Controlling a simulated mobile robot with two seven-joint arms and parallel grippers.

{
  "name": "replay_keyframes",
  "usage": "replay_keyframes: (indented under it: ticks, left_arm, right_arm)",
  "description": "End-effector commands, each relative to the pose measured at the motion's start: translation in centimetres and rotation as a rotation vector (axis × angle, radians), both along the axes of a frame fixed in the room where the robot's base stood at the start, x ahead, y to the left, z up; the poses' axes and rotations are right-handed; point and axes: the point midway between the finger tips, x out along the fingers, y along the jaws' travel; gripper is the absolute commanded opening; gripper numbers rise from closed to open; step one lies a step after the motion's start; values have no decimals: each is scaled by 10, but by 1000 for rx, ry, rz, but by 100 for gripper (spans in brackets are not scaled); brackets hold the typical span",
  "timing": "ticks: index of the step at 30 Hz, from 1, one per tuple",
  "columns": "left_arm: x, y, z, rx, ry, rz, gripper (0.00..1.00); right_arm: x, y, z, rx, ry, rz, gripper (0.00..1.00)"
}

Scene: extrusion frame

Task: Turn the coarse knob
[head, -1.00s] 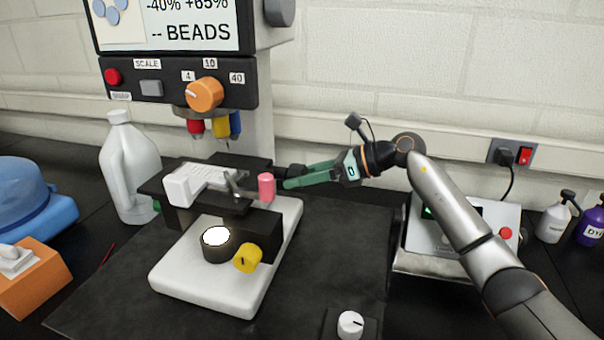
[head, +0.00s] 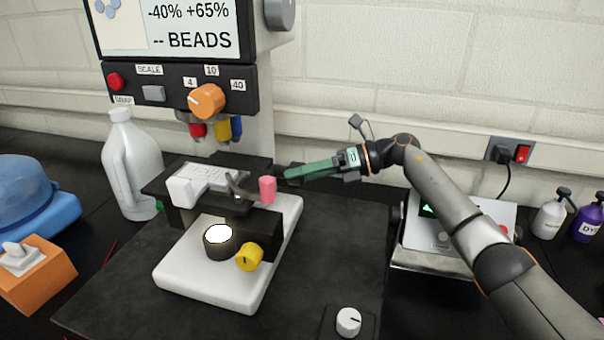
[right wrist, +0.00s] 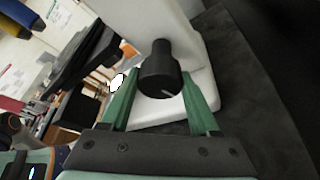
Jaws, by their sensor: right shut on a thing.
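A black round knob (right wrist: 160,72) with a pale mark on its face sticks out from the white body of the microscope in the right wrist view. The green fingers of my right gripper (right wrist: 163,105) stand on either side of it, and I take them as shut on it. In the head view my right gripper (head: 287,176) reaches in from the right, its fingertips at the dark area behind the stage. The knob is hard to make out there. No label on it is readable. My left gripper is not in view.
The microscope's white base (head: 215,280) carries a yellow knob (head: 250,257), a lit lamp (head: 219,236) and a pink knob (head: 267,190). An orange knob (head: 207,101) is on the panel above. A white jug (head: 132,165) stands left. The mat (head: 335,250) at front right is mostly clear.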

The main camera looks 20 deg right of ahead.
Motion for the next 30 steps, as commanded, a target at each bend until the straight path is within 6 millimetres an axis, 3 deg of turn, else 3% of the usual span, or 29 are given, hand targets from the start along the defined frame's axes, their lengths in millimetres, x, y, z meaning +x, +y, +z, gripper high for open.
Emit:
replay_keyframes:
  ticks: [12, 13, 21, 30]
  left_arm:
    - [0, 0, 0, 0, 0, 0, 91]
    - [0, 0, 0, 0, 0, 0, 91]
    - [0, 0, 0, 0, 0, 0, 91]
    - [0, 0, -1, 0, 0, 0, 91]
  right_arm:
    - [0, 0, 1, 6, 5, -2, 7]
    - [0, 0, 1, 6, 5, -2, 64]
    - [0, 0, 1, 6, 5, -1, 91]
    - [-1, -4, 1, 5, 5, -2, 91]
